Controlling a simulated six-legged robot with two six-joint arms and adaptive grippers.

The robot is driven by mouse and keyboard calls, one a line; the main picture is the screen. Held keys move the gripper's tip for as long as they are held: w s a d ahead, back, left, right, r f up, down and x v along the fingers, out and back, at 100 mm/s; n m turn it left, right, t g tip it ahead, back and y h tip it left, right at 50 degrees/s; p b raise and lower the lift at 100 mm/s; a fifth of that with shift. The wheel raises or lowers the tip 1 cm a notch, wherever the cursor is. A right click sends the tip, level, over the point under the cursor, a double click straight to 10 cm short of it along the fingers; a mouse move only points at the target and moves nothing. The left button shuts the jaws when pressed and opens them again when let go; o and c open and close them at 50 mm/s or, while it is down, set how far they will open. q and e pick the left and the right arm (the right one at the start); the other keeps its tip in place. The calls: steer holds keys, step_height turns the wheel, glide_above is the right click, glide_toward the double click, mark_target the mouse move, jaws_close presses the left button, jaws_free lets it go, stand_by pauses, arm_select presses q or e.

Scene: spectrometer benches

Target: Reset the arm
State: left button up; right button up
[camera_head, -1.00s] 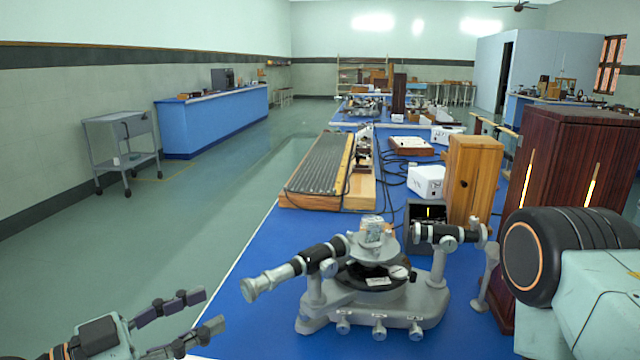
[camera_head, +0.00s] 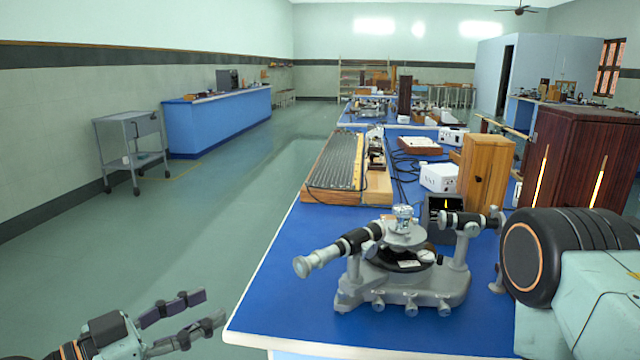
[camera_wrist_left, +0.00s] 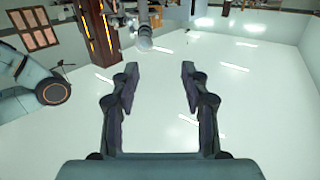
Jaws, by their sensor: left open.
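My left gripper (camera_head: 212,308) is at the lower left of the head view, over the floor and left of the blue bench (camera_head: 285,285). Its fingers are apart with nothing between them. The left wrist view shows the same open gripper (camera_wrist_left: 159,75), with bare pale floor beyond its fingers. A grey spectrometer (camera_head: 400,290) with a black-and-silver telescope tube stands on the bench, to the right of the gripper and clear of it. Part of my own arm fills the lower right of the head view. My right gripper does not show.
A ribbed board in a wooden frame (camera_head: 337,160), a white box (camera_head: 438,177), a wooden cabinet (camera_head: 486,168) and a dark red cabinet (camera_head: 575,160) stand on the bench. A grey trolley (camera_head: 130,140) and a blue counter (camera_head: 215,120) stand at the left. The floor between is clear.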

arm_select(q)
steer(key=s+a+f+n+g+y, duration=0.25)
steer(key=f+n+y, duration=0.2)
steer(key=f, duration=0.55)
steer(key=s+a+f+n+g+y, duration=0.1)
steer(key=s+f+n+g+y, duration=0.4)
steer(key=f, duration=0.6)
steer(key=s+f+g+y, duration=0.1)
steer(key=s+f+g, duration=0.1)
steer(key=s+f, duration=0.4)
steer(key=s+a+f+g+y, duration=0.1)
steer(key=s+f, duration=0.4)
steer(key=s, duration=0.8)
steer(key=shift+s+f+g+y, duration=0.15)
steer(key=shift+f+g+y, duration=0.25)
steer(key=shift+g, duration=0.55)
steer(key=shift+a, duration=0.1)
